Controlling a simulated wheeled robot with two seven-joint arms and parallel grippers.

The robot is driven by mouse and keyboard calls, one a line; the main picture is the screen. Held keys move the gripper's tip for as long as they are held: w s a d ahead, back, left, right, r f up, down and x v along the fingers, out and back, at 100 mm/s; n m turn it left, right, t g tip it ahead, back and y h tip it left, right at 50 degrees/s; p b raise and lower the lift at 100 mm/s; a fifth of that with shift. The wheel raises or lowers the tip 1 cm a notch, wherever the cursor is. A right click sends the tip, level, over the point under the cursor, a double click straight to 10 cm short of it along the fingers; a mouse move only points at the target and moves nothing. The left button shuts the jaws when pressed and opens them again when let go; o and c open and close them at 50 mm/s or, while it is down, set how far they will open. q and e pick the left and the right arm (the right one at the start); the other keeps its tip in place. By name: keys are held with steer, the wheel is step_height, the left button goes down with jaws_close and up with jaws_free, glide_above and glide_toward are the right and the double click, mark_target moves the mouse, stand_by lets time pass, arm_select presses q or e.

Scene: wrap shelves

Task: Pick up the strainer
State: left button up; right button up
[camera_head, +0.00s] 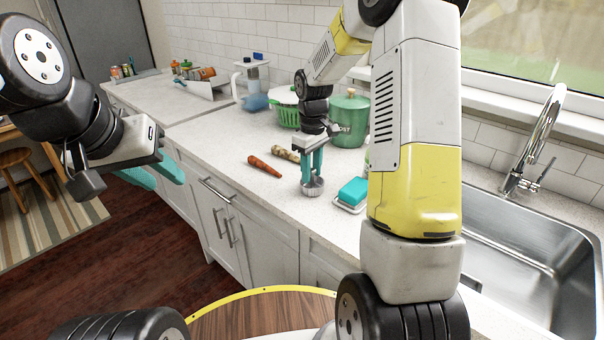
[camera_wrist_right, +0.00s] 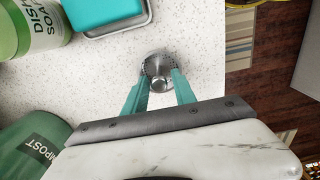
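The strainer (camera_head: 312,189) is a small round metal piece lying on the counter, close to its front edge. In the right wrist view the strainer (camera_wrist_right: 159,66) has a perforated rim and a small raised knob. My right gripper (camera_head: 313,178) points down over it. In the right wrist view its teal fingers (camera_wrist_right: 160,76) are apart, one on each side of the knob, with a gap between them. My left gripper (camera_head: 168,184) is open and empty, out in front of the counter at the left, far from the strainer.
A teal sponge (camera_head: 353,191) on a dish lies just right of the strainer. A carrot (camera_head: 264,166) lies to the left. The sink (camera_head: 530,265) is at the right.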

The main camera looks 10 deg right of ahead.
steer(key=shift+f, duration=0.35)
jaws_close()
steer(key=shift+r, duration=0.1)
